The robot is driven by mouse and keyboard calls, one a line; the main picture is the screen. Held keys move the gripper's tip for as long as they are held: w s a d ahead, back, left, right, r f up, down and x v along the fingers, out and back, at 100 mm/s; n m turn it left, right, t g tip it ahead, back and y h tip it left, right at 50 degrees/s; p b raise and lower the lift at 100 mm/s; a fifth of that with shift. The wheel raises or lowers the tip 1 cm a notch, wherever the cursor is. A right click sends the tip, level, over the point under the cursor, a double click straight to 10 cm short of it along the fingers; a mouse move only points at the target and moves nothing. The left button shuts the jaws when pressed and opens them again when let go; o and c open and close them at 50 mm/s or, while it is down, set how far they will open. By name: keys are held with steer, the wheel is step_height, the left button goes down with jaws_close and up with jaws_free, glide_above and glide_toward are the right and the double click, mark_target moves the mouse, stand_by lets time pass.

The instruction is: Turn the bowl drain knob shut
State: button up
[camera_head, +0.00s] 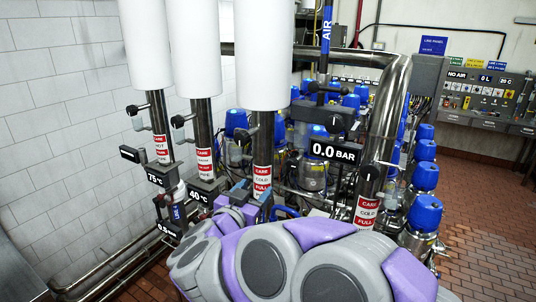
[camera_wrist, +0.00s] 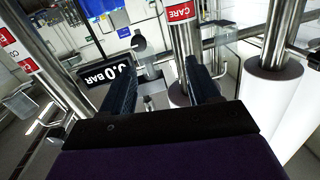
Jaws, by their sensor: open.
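No label naming the bowl drain knob is readable, so I cannot tell for certain which knob it is. In the wrist view, a dark round knob (camera_wrist: 138,43) and a small metal fitting (camera_wrist: 149,76) show just beyond my gripper (camera_wrist: 158,66). My gripper's two dark fingers are spread apart with nothing held between them. The fitting lies in the gap between them as seen; contact cannot be told. In the head view, my purple and grey arm fills the lower middle. It hides the lower pipework, and my gripper (camera_head: 251,190) is near the red-labelled pipes.
Steel pipes with red and white labels (camera_head: 262,182) stand close around my gripper. A 0.0 BAR display (camera_head: 335,152) hangs nearby. Several blue-capped valves (camera_head: 426,212) crowd the right. A tiled wall (camera_head: 50,120) bounds the left; brick-tiled floor (camera_head: 490,225) is open at right.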

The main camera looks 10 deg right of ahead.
steer(key=h, duration=0.1)
steer(key=m+g+h, duration=0.1)
steer(key=h, duration=0.1)
glide_toward(289, 164)
steer(key=shift+y, duration=0.3)
steer(key=p+x, duration=0.1)
steer(key=x, duration=0.4)
steer(key=shift+w+d, duration=0.25)
steer(key=x, duration=0.4)
steer(key=d+x, duration=0.1)
steer(key=shift+d+r+p, duration=0.1)
steer(key=shift+d+p, duration=0.15)
steer(key=shift+p, duration=0.05)
steer(key=shift+a, duration=0.65)
steer(key=shift+c, duration=0.2)
steer(key=shift+a, duration=0.1)
steer(key=shift+c, duration=0.7)
steer(key=shift+s+d, duration=0.1)
steer(key=shift+d, duration=0.35)
steer(key=c, duration=0.9)
